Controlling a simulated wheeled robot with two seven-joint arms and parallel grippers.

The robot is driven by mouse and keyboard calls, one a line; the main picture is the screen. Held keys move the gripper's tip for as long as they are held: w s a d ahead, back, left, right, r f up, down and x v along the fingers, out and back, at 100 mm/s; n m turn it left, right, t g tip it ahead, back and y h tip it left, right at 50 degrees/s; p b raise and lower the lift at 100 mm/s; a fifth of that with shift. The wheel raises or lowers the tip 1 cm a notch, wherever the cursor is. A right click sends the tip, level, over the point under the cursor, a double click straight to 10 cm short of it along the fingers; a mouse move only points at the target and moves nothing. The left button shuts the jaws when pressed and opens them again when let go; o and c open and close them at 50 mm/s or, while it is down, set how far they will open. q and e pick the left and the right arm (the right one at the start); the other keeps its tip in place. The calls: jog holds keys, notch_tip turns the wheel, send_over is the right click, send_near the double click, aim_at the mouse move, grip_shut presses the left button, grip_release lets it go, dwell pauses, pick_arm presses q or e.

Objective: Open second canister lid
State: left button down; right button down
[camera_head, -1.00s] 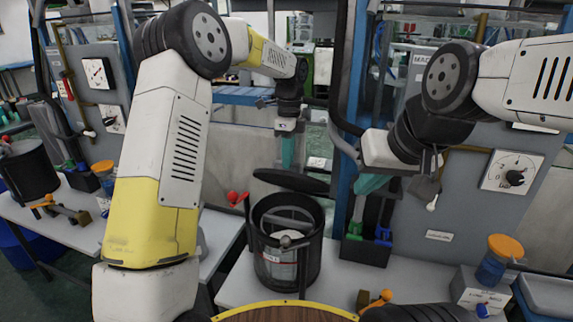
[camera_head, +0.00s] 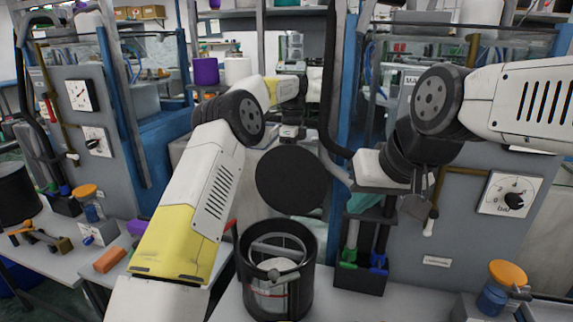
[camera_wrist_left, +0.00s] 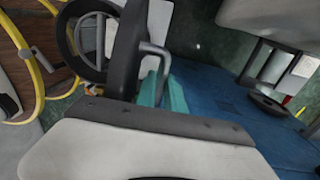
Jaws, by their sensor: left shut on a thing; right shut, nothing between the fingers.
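The black canister (camera_head: 276,275) stands on the light bench in the head view, its mouth open with a pale inner part visible. Its round black lid (camera_head: 292,181) is raised behind the mouth and tilted steeply, its flat face toward me. My left gripper is mostly hidden behind the lid there. In the left wrist view my left gripper's teal fingers (camera_wrist_left: 171,95) are shut at the grey bent handle (camera_wrist_left: 154,52) beside the dark lid (camera_wrist_left: 125,45). My right gripper (camera_head: 368,206) is shut and empty, to the right of the lid and apart from it.
Another black canister (camera_head: 16,193) stands at the far left. A dark holder (camera_head: 360,278) with green and blue handled tools is right of the open canister. An orange-lidded jar (camera_head: 497,287) stands farther right. An orange block (camera_head: 110,259) lies on the left bench.

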aim_at(292, 152)
pick_arm(q)
jog(key=shift+w+d+f, duration=0.2)
jog(key=shift+w+f, duration=0.05)
jog(key=shift+w, duration=0.5)
jog(key=c, duration=1.5)
grip_release()
jog(key=shift+o, duration=0.2)
jog(key=r, duration=0.3)
jog(key=shift+s+r, duration=0.2)
jog(key=shift+r, duration=0.15)
